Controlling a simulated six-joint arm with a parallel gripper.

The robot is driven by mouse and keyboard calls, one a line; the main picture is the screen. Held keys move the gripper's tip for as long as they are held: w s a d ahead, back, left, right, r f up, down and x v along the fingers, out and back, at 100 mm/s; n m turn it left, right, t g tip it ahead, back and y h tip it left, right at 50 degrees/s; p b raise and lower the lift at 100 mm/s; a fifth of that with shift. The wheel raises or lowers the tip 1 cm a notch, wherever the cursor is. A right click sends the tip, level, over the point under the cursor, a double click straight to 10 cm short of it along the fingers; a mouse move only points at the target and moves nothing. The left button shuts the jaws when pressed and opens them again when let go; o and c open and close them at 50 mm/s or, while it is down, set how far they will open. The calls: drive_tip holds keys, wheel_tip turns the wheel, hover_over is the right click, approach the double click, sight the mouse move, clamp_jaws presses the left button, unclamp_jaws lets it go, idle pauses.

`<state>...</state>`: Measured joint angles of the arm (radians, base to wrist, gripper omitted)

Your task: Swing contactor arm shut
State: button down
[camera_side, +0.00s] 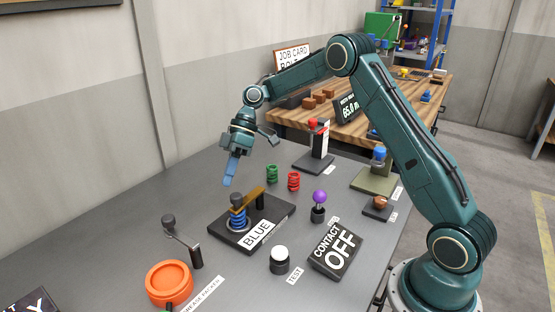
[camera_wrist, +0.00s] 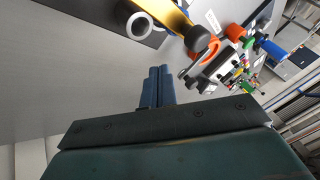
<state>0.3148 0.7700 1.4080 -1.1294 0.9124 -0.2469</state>
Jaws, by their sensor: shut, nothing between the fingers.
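The contactor arm (camera_side: 252,193) is a brass-coloured bar on a black base (camera_side: 277,213) with a sign reading BLUE. A blue spring (camera_side: 238,219) stands under its left end, beside a black post. A sign (camera_side: 336,250) reads CONTACT OFF. My gripper (camera_side: 228,183) is shut and empty, its blue fingers pointing down, above and behind the base and apart from the arm. In the wrist view my shut fingers (camera_wrist: 158,70) are at the centre, and the brass bar (camera_wrist: 170,14) with a dark knob lies above them. Whether the arm touches its contact cannot be told.
Green (camera_side: 272,174) and red (camera_side: 293,181) springs stand behind the base. A purple-knobbed lever (camera_side: 319,198), a white button (camera_side: 279,254), a crank handle (camera_side: 182,241) and an orange round dish (camera_side: 169,283) stand around it. The grey table is clear at the back left.

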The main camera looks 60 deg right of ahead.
drive_tip(key=d+m+t+h, duration=0.3)
drive_tip(key=d+m+t, duration=0.4)
drive_tip(key=d+m, duration=0.5)
drive_tip(key=v, duration=1)
drive_tip(key=s+a+r+n+g+h, duration=0.1)
drive_tip(key=s+a+r+h, duration=0.1)
drive_tip(key=s+a+r, duration=0.6)
drive_tip(key=s+a+h, duration=0.1)
drive_tip(key=s+a, duration=0.2)
drive_tip(key=s, duration=0.5)
drive_tip(key=s+a+f+n+h, duration=0.1)
drive_tip(key=s+a, duration=0.2)
drive_tip(key=s, duration=0.5)
drive_tip(key=shift+a+f, duration=0.2)
drive_tip(key=shift+a, duration=0.05)
idle(0.6)
drive_tip(key=shift+s, duration=0.1)
